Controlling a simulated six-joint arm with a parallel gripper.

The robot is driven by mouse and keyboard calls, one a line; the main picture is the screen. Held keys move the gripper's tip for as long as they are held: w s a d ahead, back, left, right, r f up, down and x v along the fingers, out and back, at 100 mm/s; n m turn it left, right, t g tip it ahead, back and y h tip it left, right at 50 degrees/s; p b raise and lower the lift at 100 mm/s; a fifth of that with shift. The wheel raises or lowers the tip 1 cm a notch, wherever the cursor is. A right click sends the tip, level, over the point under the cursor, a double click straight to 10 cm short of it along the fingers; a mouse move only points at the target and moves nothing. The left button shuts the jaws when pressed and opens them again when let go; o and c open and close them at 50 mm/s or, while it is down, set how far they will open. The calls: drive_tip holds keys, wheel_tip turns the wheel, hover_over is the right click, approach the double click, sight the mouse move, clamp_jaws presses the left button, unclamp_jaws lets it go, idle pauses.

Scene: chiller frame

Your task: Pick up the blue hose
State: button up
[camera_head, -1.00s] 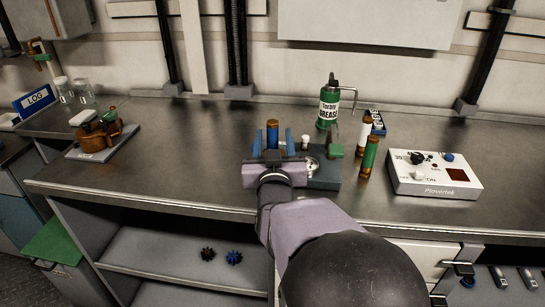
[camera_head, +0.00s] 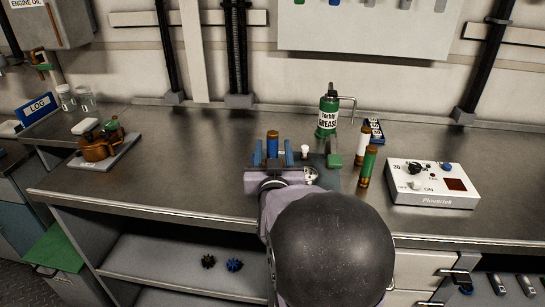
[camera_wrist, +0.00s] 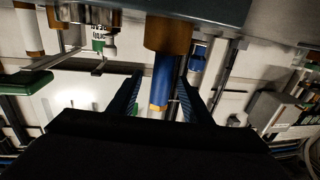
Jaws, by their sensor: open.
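The blue hose (camera_head: 272,144) stands upright with brown-orange ends at the back of the dark fixture block on the bench. My gripper (camera_head: 272,154) is open, with one blue finger on each side of the hose and a gap visible on both sides. In the wrist view, which looks upside down, the blue hose (camera_wrist: 162,80) hangs between the two fingers of my gripper (camera_wrist: 160,92). Its brown end meets the dark block at the top. My wrist hides part of the block and the hose's lower end in the head view.
A white hose (camera_head: 363,142) and a green hose (camera_head: 367,166) stand right of the block. A green grease can (camera_head: 327,114) stands behind. A white control box (camera_head: 433,184) is at right, a copper pot (camera_head: 97,149) at left. The bench between pot and block is clear.

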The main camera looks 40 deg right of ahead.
drive_tip(key=shift+f+p+x, duration=0.2)
drive_tip(key=shift+p+x, duration=0.35)
drive_tip(key=shift+x, duration=2)
drive_tip(key=shift+w+a, duration=0.1)
clamp_jaws()
